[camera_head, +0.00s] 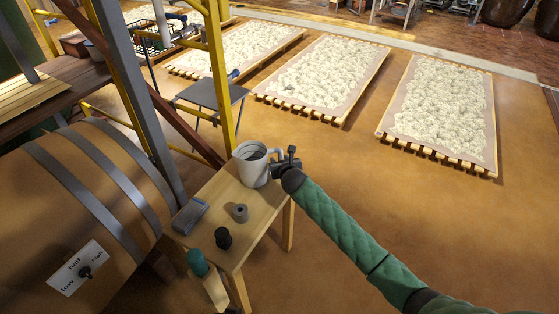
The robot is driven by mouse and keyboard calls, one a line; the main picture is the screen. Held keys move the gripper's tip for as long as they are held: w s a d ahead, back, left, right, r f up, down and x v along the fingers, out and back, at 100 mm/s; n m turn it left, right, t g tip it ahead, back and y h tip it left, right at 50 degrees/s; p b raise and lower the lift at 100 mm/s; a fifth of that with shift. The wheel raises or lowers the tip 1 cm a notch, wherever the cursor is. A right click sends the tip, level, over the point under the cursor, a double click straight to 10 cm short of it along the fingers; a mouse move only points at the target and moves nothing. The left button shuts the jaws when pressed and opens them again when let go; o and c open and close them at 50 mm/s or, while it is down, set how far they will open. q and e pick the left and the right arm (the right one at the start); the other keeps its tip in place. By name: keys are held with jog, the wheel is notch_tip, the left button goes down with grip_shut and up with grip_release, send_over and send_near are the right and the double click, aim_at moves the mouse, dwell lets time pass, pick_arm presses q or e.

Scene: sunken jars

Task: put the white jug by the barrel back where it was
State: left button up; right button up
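The white jug (251,170) stands upright at the back corner of a small wooden table (258,220). Its open mouth faces up and its inside looks grey. Its handle is on the right side. The large tan barrel (75,205) with grey bands lies to the left of the table and has a dial plate marked low, half and high. My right gripper (281,160) comes in from the right and is at the jug's handle. The fingers are small and dark, and I cannot tell whether they are closed on the handle. My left gripper is not in view.
The table also holds a grey block (190,215), a grey ring-like piece (240,212), a black knob (223,238) and a teal-handled tool (198,263) at its front edge. A yellow post (220,75) rises behind the table.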

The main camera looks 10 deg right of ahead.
jog(key=v, duration=1.1)
jog(key=s+a+f+m+g, duration=0.1)
jog(key=s+f+m+g, duration=0.1)
jog(key=s+f+m, duration=0.35)
jog(key=s+a+f+m+g+y, duration=0.1)
jog(key=s+a+f+m, duration=0.1)
jog(key=s+m, duration=0.6)
jog(key=s+a+f+m+g, duration=0.1)
jog(key=s+f+m+g, duration=0.15)
jog(key=s+m, duration=0.4)
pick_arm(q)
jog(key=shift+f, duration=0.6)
pick_arm(e)
jog(key=s+f+m+g+y, duration=0.1)
jog(key=s+f+m+g, duration=0.2)
jog(key=s+m, duration=1.2)
jog(key=s, duration=0.7)
jog(key=shift+s+f, duration=0.15)
jog(key=shift+f, duration=0.25)
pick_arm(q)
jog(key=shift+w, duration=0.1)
pick_arm(e)
jog(key=shift+d, duration=0.15)
